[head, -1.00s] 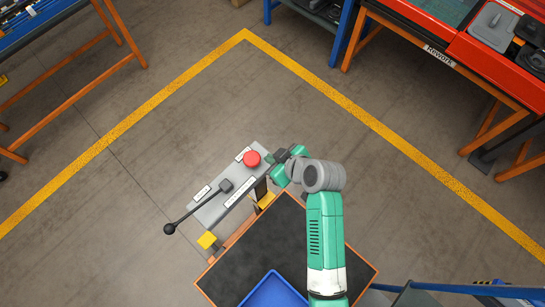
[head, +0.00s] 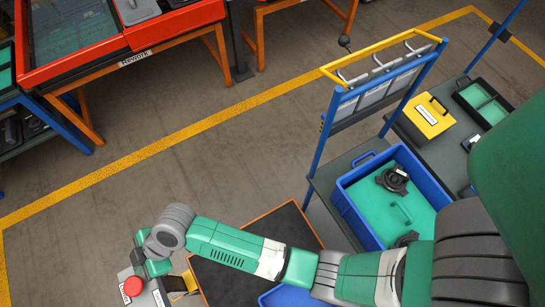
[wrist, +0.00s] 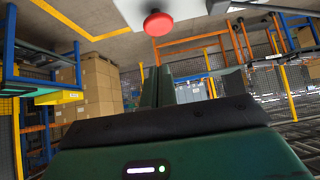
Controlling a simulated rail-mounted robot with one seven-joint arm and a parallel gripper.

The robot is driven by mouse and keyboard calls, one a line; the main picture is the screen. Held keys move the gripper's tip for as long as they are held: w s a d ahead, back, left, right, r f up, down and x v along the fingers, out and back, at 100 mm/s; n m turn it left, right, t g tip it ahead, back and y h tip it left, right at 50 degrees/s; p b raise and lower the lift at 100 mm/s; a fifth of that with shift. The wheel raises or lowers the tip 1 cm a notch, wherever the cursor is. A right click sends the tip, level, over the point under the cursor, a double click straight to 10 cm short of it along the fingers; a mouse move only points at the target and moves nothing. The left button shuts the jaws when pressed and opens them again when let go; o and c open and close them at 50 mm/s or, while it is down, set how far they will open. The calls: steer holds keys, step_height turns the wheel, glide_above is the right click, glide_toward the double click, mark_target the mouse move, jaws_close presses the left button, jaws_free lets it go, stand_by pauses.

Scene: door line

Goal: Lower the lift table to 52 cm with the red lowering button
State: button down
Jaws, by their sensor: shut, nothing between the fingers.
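The red lowering button (head: 132,286) is a round mushroom head on the grey control panel (head: 150,299), at the bottom left of the head view. In the wrist view the red button (wrist: 158,24) shows at the top, past the fingers. My gripper (head: 143,268) is close beside the button; its fingers (wrist: 168,88) are together and empty. I cannot see contact with the button. The lift table (head: 215,283) has a dark top with an orange edge and is partly hidden by my arm. A blue tray (head: 284,297) on it is cut off by the frame.
A blue cart at the right holds a blue bin (head: 362,212) and a yellow box (head: 426,117). A red rework bench (head: 180,22) stands at the top left. Open floor with a yellow line (head: 190,130) lies between. Cardboard boxes (wrist: 98,85) show in the wrist view.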

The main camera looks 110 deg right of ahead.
steer(key=b, duration=0.1)
glide_above(129, 289)
steer(key=s, duration=0.3)
steer(key=f, duration=0.5)
steer(key=shift+w+d+f, duration=0.2)
steer(key=shift+d+f, duration=0.05)
step_height(129, 289, down, 2)
steer(key=shift+s+f, duration=0.15)
steer(key=shift+f, duration=0.75)
